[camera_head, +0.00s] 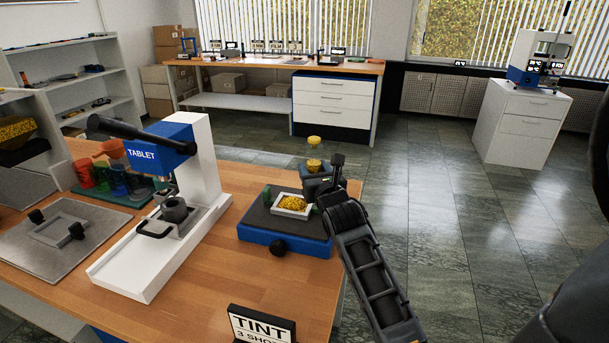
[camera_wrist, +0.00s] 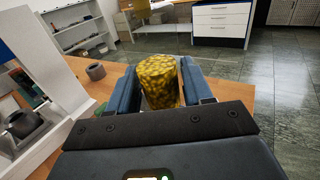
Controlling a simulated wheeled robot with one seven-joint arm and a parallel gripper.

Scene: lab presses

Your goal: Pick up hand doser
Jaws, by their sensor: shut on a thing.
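The hand doser (camera_wrist: 159,82) is a cylinder filled with yellow granules. In the wrist view it sits between the two blue-grey fingers of my gripper (camera_wrist: 158,90), which is shut on it. In the head view the doser's yellow parts (camera_head: 313,164) show just above and behind my gripper (camera_head: 314,177), near the table's far right edge. The doser looks upright. Its lower part is hidden by my gripper, and I cannot tell whether it touches anything below.
A blue-based stand (camera_head: 284,245) bears a white tray of yellow granules (camera_head: 292,203) beside my gripper. Left of it stands the white tablet press (camera_head: 205,165) with its black lever. A TINT sign (camera_head: 262,326) is at the front edge.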

